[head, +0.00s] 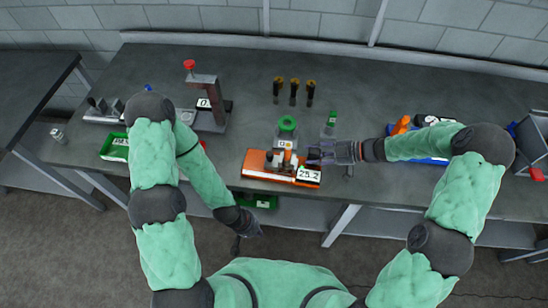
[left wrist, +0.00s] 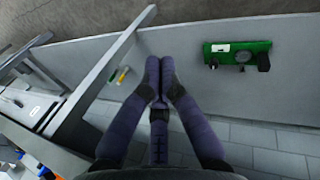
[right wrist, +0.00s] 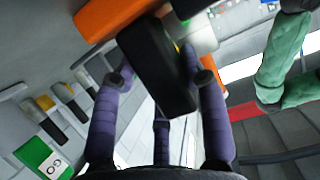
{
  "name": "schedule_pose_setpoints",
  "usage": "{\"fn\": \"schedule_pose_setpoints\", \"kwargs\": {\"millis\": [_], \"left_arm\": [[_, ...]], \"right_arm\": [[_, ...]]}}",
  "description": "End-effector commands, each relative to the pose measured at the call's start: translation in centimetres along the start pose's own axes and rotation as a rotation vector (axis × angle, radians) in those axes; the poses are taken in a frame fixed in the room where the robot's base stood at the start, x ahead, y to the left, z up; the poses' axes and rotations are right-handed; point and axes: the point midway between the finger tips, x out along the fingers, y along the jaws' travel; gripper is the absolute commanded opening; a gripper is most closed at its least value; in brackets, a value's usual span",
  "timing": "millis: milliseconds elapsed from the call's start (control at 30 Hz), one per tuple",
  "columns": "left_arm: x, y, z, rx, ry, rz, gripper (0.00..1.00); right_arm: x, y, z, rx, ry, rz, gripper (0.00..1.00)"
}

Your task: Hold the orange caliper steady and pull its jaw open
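The orange caliper (head: 255,166) stands near the front edge of the table, with a white display (head: 309,174) reading 25.2 at its right end. My right gripper (head: 313,153) is at its right side, above the display end. In the right wrist view the right fingers (right wrist: 158,68) are apart on either side of a black block (right wrist: 158,72), with orange body (right wrist: 105,18) beyond; firm contact is not clear. My left gripper (head: 254,231) hangs low in front of the table, away from the caliper. Its fingertips (left wrist: 160,65) are together and empty in the left wrist view.
A red-knobbed stand (head: 206,85) is at the left, by a green tray (head: 108,150). Several dark upright tools (head: 294,92) stand behind the caliper, with a green-labelled item (head: 331,120) nearby. A blue tray (head: 432,160) is under my right forearm. A green piece (head: 266,202) lies below the table edge.

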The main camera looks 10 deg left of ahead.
Motion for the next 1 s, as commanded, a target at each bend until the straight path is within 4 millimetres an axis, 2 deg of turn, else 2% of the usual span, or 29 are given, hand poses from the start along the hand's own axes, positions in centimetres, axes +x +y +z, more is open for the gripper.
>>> {"fn": "schedule_pose_setpoints", "kwargs": {"millis": [467, 600, 667, 833, 1000], "left_arm": [[0.0, 0.0, 0.0, 0.000, 0.000, 0.000, 0.00], [0.1, 0.2, 0.0, 0.006, -0.004, -0.001, 0.35], [0.2, 0.5, -0.1, 0.018, -0.014, -0.003, 0.35], [0.7, 3.0, 0.0, 0.090, -0.089, -0.016, 0.35], [1.1, 7.1, 0.7, 0.195, -0.203, -0.030, 0.35]], "right_arm": [[0.0, 0.0, 0.0, 0.001, 0.000, 0.000, 0.04], [0.0, 0.0, 0.0, 0.001, 0.000, 0.000, 0.04], [0.0, 0.0, 0.0, 0.001, 0.000, 0.000, 0.04], [0.0, 0.0, 0.0, 0.001, 0.000, 0.000, 0.04], [0.0, 0.0, 0.0, 0.001, 0.000, 0.000, 0.04]]}}
